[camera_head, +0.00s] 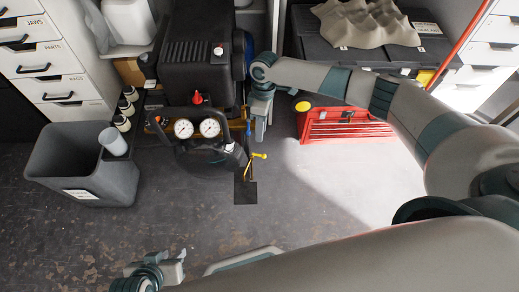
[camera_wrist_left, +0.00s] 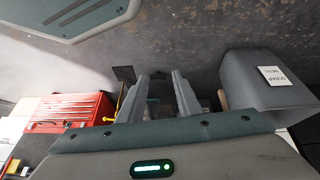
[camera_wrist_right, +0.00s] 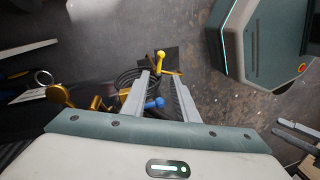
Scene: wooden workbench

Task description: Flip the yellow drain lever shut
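The yellow drain lever (camera_head: 259,155) sticks out low beside the black compressor tank (camera_head: 210,165), above a dark square on the floor. In the right wrist view its yellow knob (camera_wrist_right: 160,57) shows beyond my fingertips, apart from them. My right gripper (camera_head: 261,130) points down just above the lever. Its fingers (camera_wrist_right: 160,82) are open, with a blue handle (camera_wrist_right: 155,103) visible between them; I cannot tell whether they touch it. My left gripper (camera_head: 178,266) is low at the front left, away from the lever, with fingers (camera_wrist_left: 160,78) apart and empty.
Two gauges (camera_head: 196,128) and a red knob (camera_head: 197,98) sit on the compressor. A grey scrap bin (camera_head: 60,165) stands left, and a red toolbox (camera_head: 345,124) right. Floor in front is clear. My right arm crosses above the toolbox.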

